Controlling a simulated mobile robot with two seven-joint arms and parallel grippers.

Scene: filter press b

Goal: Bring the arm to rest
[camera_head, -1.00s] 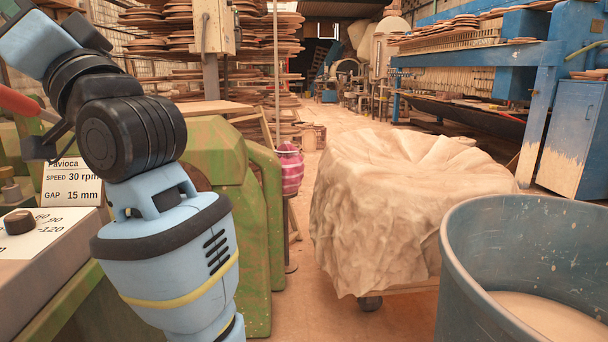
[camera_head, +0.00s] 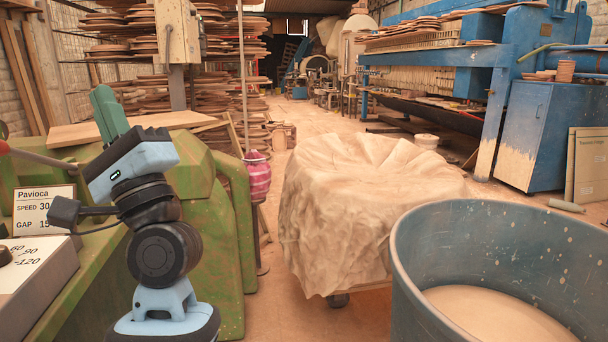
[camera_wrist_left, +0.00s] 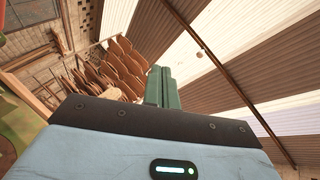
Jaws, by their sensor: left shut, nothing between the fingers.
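My left arm rises from the bottom of the head view, left of centre, with pale blue and black links. My left gripper (camera_head: 109,114) is at its top, its green fingers pressed together and pointing up. It is shut and empty. In the left wrist view the gripper (camera_wrist_left: 162,86) also shows its green fingers together, with the roof behind. It stands in front of the green machine (camera_head: 215,210) in the head view; whether they touch cannot be told. My right gripper does not show.
A control box with a dial and a sign (camera_head: 43,210) is at the left. A cloth-covered cart (camera_head: 340,215) stands in the middle and a blue tub (camera_head: 410,255) at the front right. A pink jar (camera_head: 258,178) stands by the green machine. Clear floor (camera_head: 300,125) runs back between.

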